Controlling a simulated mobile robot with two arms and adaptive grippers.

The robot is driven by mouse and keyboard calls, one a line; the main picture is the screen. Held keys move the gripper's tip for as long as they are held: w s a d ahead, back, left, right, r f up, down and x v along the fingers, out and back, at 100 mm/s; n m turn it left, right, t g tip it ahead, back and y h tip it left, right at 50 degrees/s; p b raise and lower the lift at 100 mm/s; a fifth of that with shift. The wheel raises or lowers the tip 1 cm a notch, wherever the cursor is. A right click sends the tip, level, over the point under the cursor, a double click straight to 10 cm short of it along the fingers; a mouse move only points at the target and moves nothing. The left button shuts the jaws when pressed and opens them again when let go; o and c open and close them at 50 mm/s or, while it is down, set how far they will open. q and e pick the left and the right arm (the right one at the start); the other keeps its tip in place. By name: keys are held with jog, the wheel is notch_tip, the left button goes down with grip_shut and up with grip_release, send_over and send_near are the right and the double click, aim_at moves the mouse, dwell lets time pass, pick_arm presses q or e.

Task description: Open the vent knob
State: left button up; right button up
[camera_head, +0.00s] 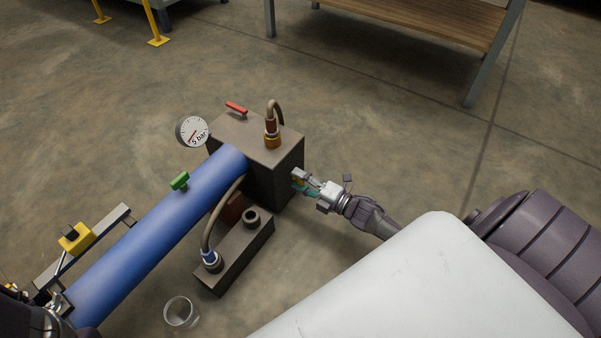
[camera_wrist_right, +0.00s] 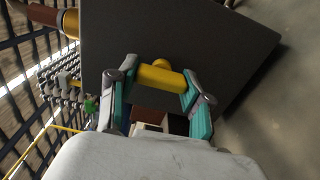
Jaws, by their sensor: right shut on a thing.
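A yellow knob (camera_wrist_right: 160,78) sticks out from the side of a dark box (camera_head: 252,138) on the blue pipe assembly. In the head view it is small and mostly hidden by my fingers. My right gripper (camera_head: 302,183) is at the right face of the box, shut on the yellow knob. In the right wrist view its two teal-padded fingers (camera_wrist_right: 158,84) lie on either side of the knob, with the dark box face behind. Dark and metal parts at the lower left edge of the head view may be my left arm; its fingers cannot be made out.
A blue pipe (camera_head: 150,232) with a green handle (camera_head: 180,181) runs to the lower left. A pressure gauge (camera_head: 192,131) and red lever (camera_head: 236,108) are near the box. A dark block (camera_head: 236,258) and clear cup (camera_head: 181,312) are in front. A bench (camera_head: 420,25) stands behind; floor between is clear.

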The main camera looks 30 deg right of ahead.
jog(key=shift+f, duration=0.1)
jog(key=o, duration=1.2)
jog(key=shift+c, duration=0.2)
jog(key=v, duration=1.2)
